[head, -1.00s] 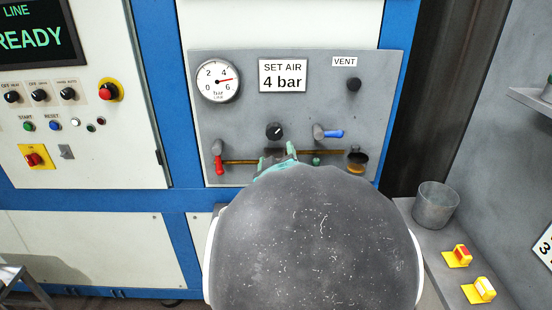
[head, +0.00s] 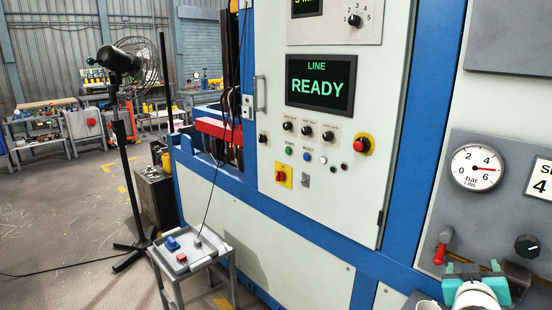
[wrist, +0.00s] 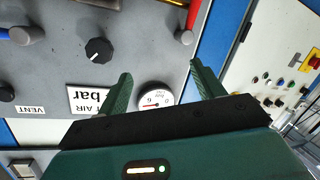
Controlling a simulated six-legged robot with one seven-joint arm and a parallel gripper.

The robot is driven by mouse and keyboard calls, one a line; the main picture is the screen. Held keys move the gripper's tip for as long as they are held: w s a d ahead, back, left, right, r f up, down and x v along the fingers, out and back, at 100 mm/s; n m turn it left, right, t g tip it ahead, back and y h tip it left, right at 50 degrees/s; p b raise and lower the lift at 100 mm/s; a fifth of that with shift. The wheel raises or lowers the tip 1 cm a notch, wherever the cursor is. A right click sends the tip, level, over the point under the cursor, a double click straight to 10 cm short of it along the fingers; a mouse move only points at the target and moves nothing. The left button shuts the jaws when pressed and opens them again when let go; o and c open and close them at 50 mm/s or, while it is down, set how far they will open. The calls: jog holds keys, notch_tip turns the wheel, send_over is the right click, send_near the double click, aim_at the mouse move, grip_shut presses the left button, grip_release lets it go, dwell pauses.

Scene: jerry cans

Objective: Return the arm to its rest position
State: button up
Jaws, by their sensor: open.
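My gripper (head: 472,270) is at the lower right of the head view, in front of the grey air panel (head: 462,215). Its green fingers are apart with nothing between them. In the wrist view my gripper (wrist: 161,73) is also open and empty, and the panel appears upside down. The round gauge (wrist: 155,97) shows between and behind the fingers, apart from them. The black knob (wrist: 98,50) and a red-handled valve (wrist: 190,15) are on the panel beyond the fingertips. Most of my arm is out of the head view.
The white control cabinet (head: 330,190) shows LINE READY on its screen (head: 320,84). A small grey table (head: 188,262) with a blue and a red item stands in front of it. Open floor (head: 60,210) lies at the left.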

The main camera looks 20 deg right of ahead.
jog(key=w+a+n+y, duration=0.1)
jog(key=w+a+y, duration=0.3)
jog(key=a, duration=0.7)
jog(key=w+a+n+y, duration=0.2)
jog(key=w+a+y, duration=0.25)
jog(key=a, duration=0.65)
jog(key=s+a+n+g+y, duration=0.1)
jog(key=s+a+g+y, duration=0.1)
jog(key=s+a, duration=0.3)
jog(key=s+a+f+n+g+y, duration=0.1)
jog(key=s+a, duration=0.4)
jog(key=a, duration=0.7)
jog(key=shift+a+f+g+y, duration=0.2)
jog(key=shift+a+g+y, duration=0.1)
jog(key=shift+g+y, duration=0.25)
jog(key=shift+d, duration=0.1)
jog(key=c, duration=0.7)
jog(key=shift+d, duration=0.15)
